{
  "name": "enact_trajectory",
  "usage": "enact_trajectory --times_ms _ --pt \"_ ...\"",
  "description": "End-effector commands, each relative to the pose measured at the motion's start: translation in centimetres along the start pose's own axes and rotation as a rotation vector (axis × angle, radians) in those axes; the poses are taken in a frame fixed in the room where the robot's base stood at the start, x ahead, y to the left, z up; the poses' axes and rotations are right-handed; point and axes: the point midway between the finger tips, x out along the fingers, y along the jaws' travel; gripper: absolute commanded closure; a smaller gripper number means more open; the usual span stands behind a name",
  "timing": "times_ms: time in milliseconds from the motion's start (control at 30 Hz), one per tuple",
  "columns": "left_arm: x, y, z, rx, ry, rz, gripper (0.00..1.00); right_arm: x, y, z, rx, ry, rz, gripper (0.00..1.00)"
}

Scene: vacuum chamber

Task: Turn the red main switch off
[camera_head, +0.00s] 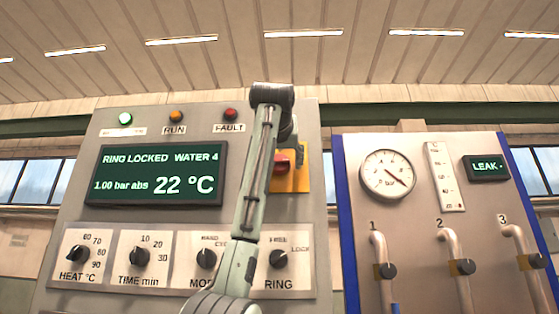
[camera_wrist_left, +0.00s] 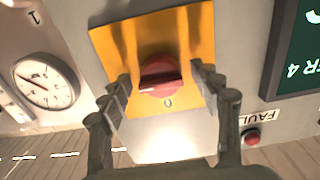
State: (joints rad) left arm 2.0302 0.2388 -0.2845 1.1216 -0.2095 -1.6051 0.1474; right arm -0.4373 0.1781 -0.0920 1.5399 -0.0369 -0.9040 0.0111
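The red main switch (camera_head: 281,163) sits on a yellow plate (camera_head: 300,178) at the panel's right side, partly hidden by my left arm in the head view. In the left wrist view the red knob (camera_wrist_left: 160,76) is in the middle of the yellow plate (camera_wrist_left: 118,48), its grip bar lying roughly across the picture, with a "0" mark beside it. My left gripper (camera_wrist_left: 164,80) is open, with one finger on each side of the knob. I cannot tell whether the fingers touch it. In the head view the left gripper (camera_head: 289,135) is mostly hidden behind its wrist. My right gripper is not in view.
The control panel has a green display (camera_head: 160,174) reading "RING LOCKED", a lit green lamp (camera_head: 125,119), a red fault lamp (camera_head: 230,114) and several black knobs below. To the right stands a second panel with a pressure gauge (camera_head: 388,174) and pipes with valves (camera_head: 461,267).

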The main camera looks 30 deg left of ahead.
Motion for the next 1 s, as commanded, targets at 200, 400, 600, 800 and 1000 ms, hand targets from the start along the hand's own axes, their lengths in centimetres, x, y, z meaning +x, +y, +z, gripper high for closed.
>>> enact_trajectory --times_ms 200,400,600,800,1000 --pt "-0.01 -0.02 -0.01 0.000 0.000 0.000 0.64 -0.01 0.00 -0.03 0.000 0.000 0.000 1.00" --pt "-0.02 -0.02 -0.01 0.000 0.000 0.000 0.87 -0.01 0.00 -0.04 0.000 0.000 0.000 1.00" --pt "-0.03 0.01 -0.02 -0.015 0.000 0.000 0.87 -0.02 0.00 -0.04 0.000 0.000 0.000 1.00" --pt "-0.05 0.05 -0.05 -0.090 0.001 0.001 0.87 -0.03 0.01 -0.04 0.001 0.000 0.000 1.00" --pt "-0.08 0.15 -0.10 -0.236 0.002 0.003 0.87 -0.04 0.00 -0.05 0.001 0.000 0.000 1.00"
